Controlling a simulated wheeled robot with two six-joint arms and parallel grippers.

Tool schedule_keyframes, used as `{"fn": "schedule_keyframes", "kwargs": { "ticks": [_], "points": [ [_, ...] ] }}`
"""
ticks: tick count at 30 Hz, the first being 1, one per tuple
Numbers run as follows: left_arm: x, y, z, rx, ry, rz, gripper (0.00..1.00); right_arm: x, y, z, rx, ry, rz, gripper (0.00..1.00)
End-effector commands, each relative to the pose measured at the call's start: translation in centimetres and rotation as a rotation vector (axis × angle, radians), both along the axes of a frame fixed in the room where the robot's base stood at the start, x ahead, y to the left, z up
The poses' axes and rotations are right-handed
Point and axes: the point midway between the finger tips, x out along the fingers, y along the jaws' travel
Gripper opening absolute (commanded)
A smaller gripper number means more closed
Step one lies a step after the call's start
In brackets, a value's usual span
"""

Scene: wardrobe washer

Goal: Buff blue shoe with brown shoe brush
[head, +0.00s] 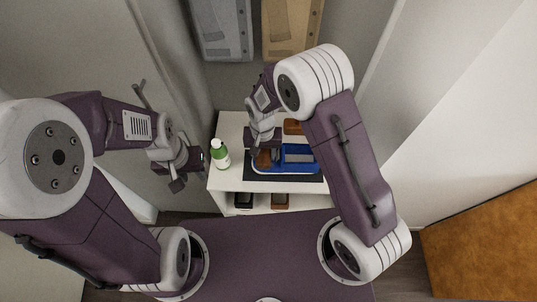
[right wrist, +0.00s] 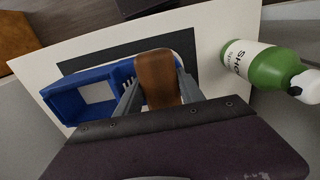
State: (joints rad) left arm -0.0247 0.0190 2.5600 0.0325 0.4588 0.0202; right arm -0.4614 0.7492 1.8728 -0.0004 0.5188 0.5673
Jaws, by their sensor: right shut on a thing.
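The blue shoe (head: 298,154) rests on a dark mat (head: 308,178) on a white shelf. In the right wrist view the shoe (right wrist: 88,96) shows as a blocky blue shape with a pale patch, left of the fingers. My right gripper (head: 263,154) is shut on the brown shoe brush (head: 264,160). In the right wrist view the brush (right wrist: 157,76) stands between the two fingers (right wrist: 158,94), at the shoe's right end. I cannot tell whether brush and shoe touch. My left gripper (head: 188,168) hangs left of the shelf, holding nothing that I can see.
A green bottle with a white label (head: 220,154) stands at the shelf's left, close to my right gripper. A brown item (head: 292,127) lies behind the shoe. Dark and brown items (head: 280,200) sit on the lower shelf. Grey and tan clothes (head: 222,30) hang above.

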Motion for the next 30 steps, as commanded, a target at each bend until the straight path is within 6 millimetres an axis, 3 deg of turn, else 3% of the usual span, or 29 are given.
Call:
{"fn": "schedule_keyframes", "kwargs": {
  "ticks": [3, 11, 21, 30],
  "points": [
    [0.0, 0.0, 0.2, 0.0, 0.0, 0.0, 0.36, -0.2, -1.5, 0.1, -0.001, 0.001, -0.002, 0.13],
    [0.0, 0.0, 0.2, 0.0, 0.0, 0.0, 0.36, -0.2, -1.6, 0.0, 0.0, 0.0, 0.002, 0.13],
    [0.0, 0.0, 0.8, 0.0, 0.0, 0.0, 0.36, 0.2, 2.4, 0.0, 0.0, 0.0, 0.004, 0.13],
    [0.0, 0.0, 0.8, 0.0, 0.0, 0.0, 0.36, 0.2, 2.5, 0.0, 0.0, 0.0, 0.002, 0.13]
  ]
}}
